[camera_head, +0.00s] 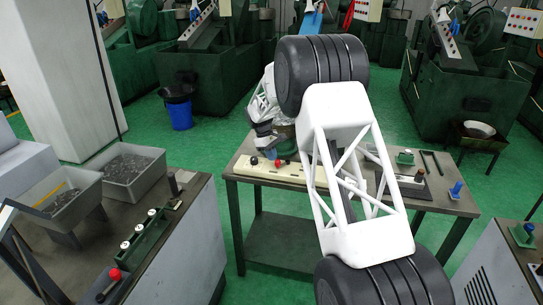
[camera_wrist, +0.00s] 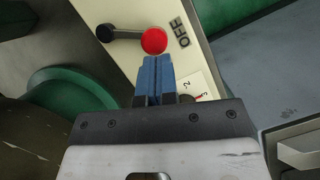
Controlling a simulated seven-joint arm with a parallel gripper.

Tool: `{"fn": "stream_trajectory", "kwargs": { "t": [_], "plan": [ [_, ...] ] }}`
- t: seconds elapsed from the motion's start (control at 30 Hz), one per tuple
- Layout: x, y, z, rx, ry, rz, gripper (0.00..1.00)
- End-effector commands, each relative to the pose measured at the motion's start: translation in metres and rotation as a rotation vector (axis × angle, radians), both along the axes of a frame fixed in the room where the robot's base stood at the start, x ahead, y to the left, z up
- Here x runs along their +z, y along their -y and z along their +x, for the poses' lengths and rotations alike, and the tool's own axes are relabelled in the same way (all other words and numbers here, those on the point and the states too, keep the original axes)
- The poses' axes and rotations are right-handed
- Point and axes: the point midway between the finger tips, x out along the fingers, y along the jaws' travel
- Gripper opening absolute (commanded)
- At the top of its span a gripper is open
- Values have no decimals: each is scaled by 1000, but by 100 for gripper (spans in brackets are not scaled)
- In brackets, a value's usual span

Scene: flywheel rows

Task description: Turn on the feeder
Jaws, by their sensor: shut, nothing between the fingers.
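A cream control panel (camera_wrist: 205,60) fills the middle of the wrist view. A lever lies across it, with a black pivot (camera_wrist: 105,33) at left and a red ball knob (camera_wrist: 154,40) at right. The printed word OFF stands just right of the knob. My gripper (camera_wrist: 154,60) is shut and empty. Its blue fingertips are right at the knob's lower edge; I cannot tell if they touch it. In the head view the cream panel (camera_head: 255,172) lies along the left part of the middle table, with a red knob (camera_head: 278,163) beside my gripper.
The middle table (camera_head: 270,225) also carries a green block (camera_head: 405,157) and a blue-topped part (camera_head: 456,188) at right. Grey bins (camera_head: 133,168) of small parts stand at left. Green machines line the back. My arm hides the table's centre.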

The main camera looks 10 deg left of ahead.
Motion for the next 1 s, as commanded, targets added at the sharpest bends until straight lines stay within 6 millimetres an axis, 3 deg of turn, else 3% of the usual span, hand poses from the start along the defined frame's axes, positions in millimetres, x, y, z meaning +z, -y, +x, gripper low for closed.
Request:
{"fn": "stream_trajectory", "kwargs": {
  "t": [0.37, 1.0],
  "plan": [
    [0, 7, -9, 135, -1, -1, 0],
    [-1, 42, -30, 694, -2, -1, 0]
  ]
}}
